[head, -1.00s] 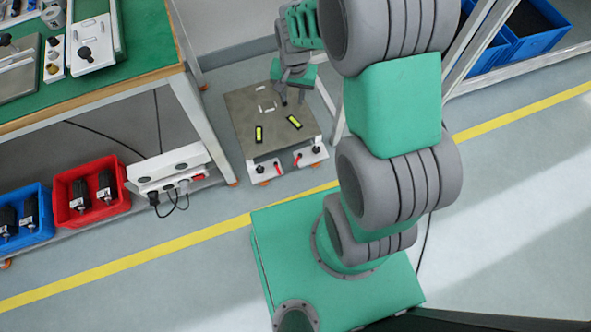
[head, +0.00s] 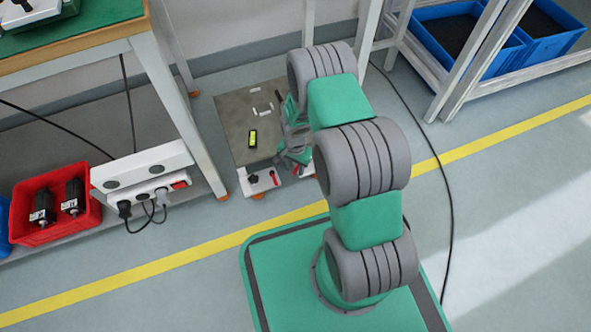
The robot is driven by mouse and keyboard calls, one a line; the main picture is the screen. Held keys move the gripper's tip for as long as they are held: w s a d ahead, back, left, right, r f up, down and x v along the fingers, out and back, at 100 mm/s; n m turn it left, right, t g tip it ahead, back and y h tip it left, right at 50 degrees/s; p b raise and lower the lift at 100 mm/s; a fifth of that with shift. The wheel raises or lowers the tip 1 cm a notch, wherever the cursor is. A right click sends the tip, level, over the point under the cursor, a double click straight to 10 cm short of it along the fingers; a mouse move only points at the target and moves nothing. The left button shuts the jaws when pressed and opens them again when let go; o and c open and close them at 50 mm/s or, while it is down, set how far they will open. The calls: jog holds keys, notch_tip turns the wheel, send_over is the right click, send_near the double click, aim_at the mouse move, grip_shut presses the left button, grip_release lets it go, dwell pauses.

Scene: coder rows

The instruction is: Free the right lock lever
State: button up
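A low grey-topped stand (head: 238,110) sits on the floor beside the green bench. On its front are two white lock blocks with levers. The left lock lever (head: 273,178) is red and in clear view beside a black knob. The right lock lever (head: 297,170) shows only as a small patch of red, mostly hidden by my gripper and arm. My gripper (head: 291,161) is low at the stand's front right, over or beside the right block. Its fingers are small and partly hidden, so I cannot tell whether they are open or touch the lever.
A yellow-and-black label (head: 253,138) lies on the stand's top, with white marks behind. The bench leg (head: 180,110) stands close on the left. A red bin (head: 58,208) and a white power strip (head: 150,190) are on the lower shelf. Blue bins (head: 470,35) sit back right.

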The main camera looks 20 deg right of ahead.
jog(key=shift+c, duration=0.4)
grip_shut()
